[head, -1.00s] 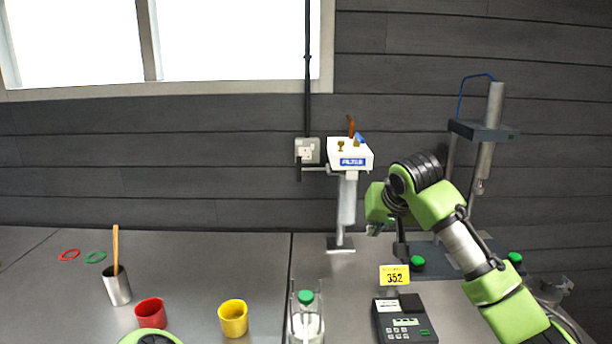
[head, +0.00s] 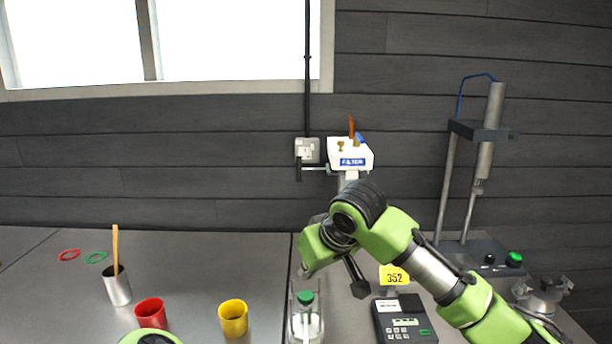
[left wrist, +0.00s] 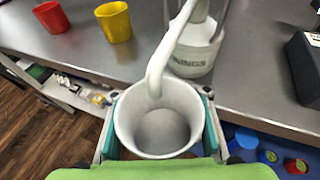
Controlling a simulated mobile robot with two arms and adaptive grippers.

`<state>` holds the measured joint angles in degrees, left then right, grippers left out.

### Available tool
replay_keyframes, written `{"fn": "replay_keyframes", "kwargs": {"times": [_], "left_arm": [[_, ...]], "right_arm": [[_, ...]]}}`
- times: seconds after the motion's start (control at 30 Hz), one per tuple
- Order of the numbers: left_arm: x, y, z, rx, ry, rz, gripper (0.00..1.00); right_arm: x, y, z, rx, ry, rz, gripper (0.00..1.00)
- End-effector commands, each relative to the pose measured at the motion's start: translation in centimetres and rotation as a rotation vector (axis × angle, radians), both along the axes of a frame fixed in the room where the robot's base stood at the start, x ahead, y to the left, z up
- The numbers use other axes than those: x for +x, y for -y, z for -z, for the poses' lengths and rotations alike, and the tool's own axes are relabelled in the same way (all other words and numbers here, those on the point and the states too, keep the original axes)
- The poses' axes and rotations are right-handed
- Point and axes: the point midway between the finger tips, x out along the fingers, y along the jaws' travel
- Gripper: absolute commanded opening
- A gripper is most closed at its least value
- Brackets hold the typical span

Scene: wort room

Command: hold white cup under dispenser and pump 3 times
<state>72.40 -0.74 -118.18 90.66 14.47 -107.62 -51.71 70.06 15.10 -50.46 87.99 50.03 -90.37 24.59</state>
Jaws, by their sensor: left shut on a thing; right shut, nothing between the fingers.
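The white cup (left wrist: 160,122) is upright in my left gripper (left wrist: 159,130), which is shut on it, one finger on each side. The cup looks empty. The white dispenser spout (left wrist: 165,60) hangs over the cup's mouth in the left wrist view. The dispenser bottle (left wrist: 190,58) stands on the counter just beyond. In the head view the dispenser (head: 306,326) is at the bottom middle with a green pump top (head: 305,297). My right gripper (head: 306,272) is shut and empty, just above the green top with a small gap. The cup is out of the head view.
A yellow cup (head: 233,319) and a red cup (head: 150,313) stand left of the dispenser, with a metal beaker (head: 117,286) behind. A keypad device (head: 403,318) is to the right. The filter unit (head: 350,155) and a stand (head: 470,250) are further back.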

Motion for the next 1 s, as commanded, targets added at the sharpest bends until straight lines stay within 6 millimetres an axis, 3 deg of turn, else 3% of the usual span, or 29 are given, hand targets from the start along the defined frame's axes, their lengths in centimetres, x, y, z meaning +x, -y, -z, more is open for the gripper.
{"fn": "replay_keyframes", "kwargs": {"times": [0.3, 1.0], "left_arm": [[0.0, 0.0, 0.0, 0.000, 0.000, 0.000, 0.05], [0.0, 0.0, 0.0, 0.000, 0.001, 0.000, 0.05]], "right_arm": [[0.0, 0.0, 2.4, 0.001, -0.001, 0.002, 0.00], [0.0, 0.0, 2.6, 0.001, -0.001, 0.002, 0.00]]}}
